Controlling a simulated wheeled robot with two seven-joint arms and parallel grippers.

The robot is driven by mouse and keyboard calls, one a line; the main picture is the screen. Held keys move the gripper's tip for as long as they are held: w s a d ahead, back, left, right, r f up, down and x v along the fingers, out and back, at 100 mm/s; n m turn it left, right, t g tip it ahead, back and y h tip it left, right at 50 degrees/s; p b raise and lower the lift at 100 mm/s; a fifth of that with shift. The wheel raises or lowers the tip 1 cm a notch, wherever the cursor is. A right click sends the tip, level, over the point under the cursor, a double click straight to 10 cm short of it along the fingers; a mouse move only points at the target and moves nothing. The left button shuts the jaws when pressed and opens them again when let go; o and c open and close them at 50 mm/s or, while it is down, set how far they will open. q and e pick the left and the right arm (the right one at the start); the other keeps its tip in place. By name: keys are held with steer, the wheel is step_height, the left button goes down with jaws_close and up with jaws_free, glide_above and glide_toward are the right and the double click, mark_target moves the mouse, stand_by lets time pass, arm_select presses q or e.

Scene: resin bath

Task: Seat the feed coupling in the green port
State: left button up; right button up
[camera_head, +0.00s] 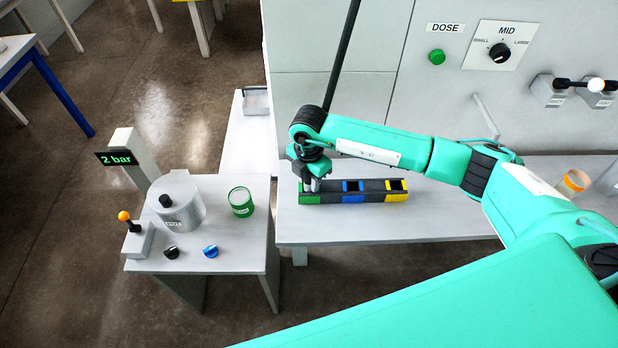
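My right arm reaches in from the right, and its gripper (313,184) points down over the left end of a dark block. That end holds the green port (310,198). A small grey piece shows at the fingertips, just above or at the port. I cannot tell whether it is the feed coupling or the fingers. A black hose or rod (343,45) runs down from the top edge and passes behind my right wrist. The wrist hides its lower end and the finger gap. My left gripper is not in view.
The block also has a blue port (353,198) and a yellow port (397,196). A side table at left bears a lidded pot (185,212), a green cup (241,208) and knobs. The panel behind has a green DOSE button (437,56) and a MID dial (500,52). The bench front is clear.

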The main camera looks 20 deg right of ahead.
steer(key=shift+o, duration=1.3)
steer(key=shift+r, duration=0.4)
step_height(320, 180, up, 11)
steer(key=b, duration=0.5)
steer(key=shift+f, duration=0.2)
steer(key=shift+r, duration=0.5)
